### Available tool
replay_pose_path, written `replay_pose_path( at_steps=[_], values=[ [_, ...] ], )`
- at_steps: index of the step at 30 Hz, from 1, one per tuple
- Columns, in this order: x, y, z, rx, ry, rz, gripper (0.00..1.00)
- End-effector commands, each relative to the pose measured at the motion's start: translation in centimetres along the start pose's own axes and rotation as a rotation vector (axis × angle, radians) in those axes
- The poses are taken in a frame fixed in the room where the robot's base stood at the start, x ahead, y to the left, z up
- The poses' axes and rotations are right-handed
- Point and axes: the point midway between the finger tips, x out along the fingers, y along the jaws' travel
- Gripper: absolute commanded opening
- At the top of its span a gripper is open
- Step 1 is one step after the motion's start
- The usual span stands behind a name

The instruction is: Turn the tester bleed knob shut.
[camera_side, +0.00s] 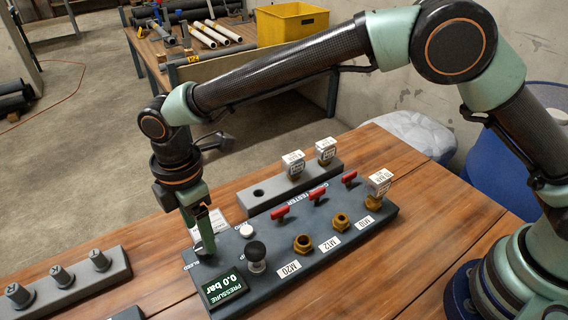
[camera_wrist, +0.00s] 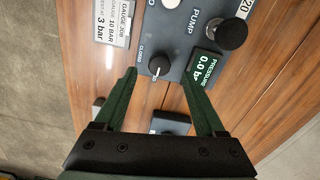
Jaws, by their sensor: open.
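The tester is a dark grey panel (camera_side: 265,226) on the wooden bench. Its bleed knob (camera_wrist: 159,66) is small, round and dark, with a pale pointer line. In the wrist view the line points down the picture, away from the "CLOSED" label at the knob's upper left. My gripper (camera_side: 204,248) points down over the panel's left end; in the wrist view it is open (camera_wrist: 161,77). Its two fingers stand either side of the knob with a gap at each side. In the side view the fingers hide the knob. The pressure display (camera_side: 223,288) reads 0.0 bar.
The black pump knob (camera_side: 256,254) and a white button (camera_side: 246,231) are close to my gripper. Red valve handles (camera_side: 317,195) and brass fittings (camera_side: 341,221) lie further right. A gauge job card (camera_wrist: 114,20) is beside the panel. A grey rack (camera_side: 62,290) stands left.

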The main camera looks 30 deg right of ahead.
Motion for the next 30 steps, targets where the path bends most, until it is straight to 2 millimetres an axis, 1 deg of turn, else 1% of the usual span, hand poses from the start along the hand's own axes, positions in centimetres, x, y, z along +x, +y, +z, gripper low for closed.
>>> replay_pose_path(
  at_steps=[1,3,9,13,20,23,24,26,30],
  values=[
    [1.0,0.0,0.1,0.001,-0.002,-0.003,0.72],
    [2.0,0.0,0.1,0.001,-0.002,-0.002,0.72],
    [4.0,0.0,0.0,0.001,-0.001,-0.001,0.72],
    [4.4,0.0,0.0,0.001,0.000,0.000,0.72],
    [4.4,0.0,0.0,0.001,0.000,0.000,0.72],
    [4.4,0.0,0.0,0.001,0.000,0.000,0.38],
    [4.4,0.0,0.0,0.001,0.000,0.001,0.22],
    [4.4,0.0,0.0,0.001,0.000,0.000,0.00],
    [4.4,0.0,0.0,0.002,0.000,0.000,0.00]
  ],
)
